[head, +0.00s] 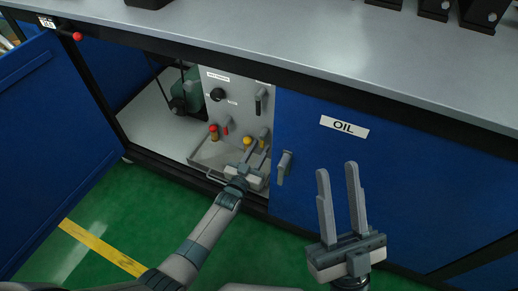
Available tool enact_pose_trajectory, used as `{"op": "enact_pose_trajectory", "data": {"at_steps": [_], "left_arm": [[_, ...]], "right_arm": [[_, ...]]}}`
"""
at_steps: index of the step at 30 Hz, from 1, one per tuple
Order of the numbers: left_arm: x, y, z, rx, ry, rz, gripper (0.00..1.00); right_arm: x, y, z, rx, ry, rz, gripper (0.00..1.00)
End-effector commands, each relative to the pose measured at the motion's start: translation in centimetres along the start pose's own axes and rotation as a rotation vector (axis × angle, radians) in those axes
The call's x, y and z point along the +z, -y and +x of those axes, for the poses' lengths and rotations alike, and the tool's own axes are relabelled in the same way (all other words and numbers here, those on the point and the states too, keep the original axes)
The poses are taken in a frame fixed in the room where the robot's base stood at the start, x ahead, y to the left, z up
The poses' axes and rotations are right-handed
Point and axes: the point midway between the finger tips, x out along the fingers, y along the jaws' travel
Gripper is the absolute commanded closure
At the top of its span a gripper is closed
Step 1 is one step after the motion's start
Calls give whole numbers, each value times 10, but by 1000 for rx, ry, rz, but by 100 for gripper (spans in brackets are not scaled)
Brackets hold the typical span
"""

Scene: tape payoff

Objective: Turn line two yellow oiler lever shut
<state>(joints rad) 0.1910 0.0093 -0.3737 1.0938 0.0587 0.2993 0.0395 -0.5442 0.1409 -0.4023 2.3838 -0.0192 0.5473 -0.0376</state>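A grey panel (237,98) stands inside the open cabinet bay. Low on it are a red-topped oiler (213,131) with a red lever (226,126), and to their right a yellow-topped oiler (247,141) with a lever (262,133). My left gripper (256,149) reaches into the bay at the yellow oiler and hides its lower part. I cannot tell whether its fingers touch the lever or how far apart they are. My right gripper (338,168) is open and empty, pointing up in front of the blue door.
A black knob (217,94) and a dark handle (261,100) sit higher on the panel. A grey tray (203,157) lies below the oilers. The blue door marked OIL (385,180) closes the right side; another blue door (52,140) stands open at left.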

Motion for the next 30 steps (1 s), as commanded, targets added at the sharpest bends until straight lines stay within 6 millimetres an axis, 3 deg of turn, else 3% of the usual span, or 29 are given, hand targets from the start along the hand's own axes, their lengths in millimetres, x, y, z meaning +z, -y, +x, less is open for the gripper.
{"op": "enact_pose_trajectory", "data": {"at_steps": [11, 17, 23, 26, 30], "left_arm": [[-1, 0, -1, 0, -1, 2, 69], [-2, 0, -13, 0, -1, 2, 69], [-2, 0, -42, 0, 2, 2, 69], [-2, 0, -62, 0, 1, 2, 69], [-2, 0, -90, 0, 1, 2, 69]], "right_arm": [[-1, -1, 4, -3, -9, -3, 69], [1, 1, 5, -3, 18, -1, 69], [13, 9, -6, 3, 120, 18, 69], [26, 20, -23, -4, 217, 43, 69], [39, 24, -31, -1, 307, 53, 69]]}}
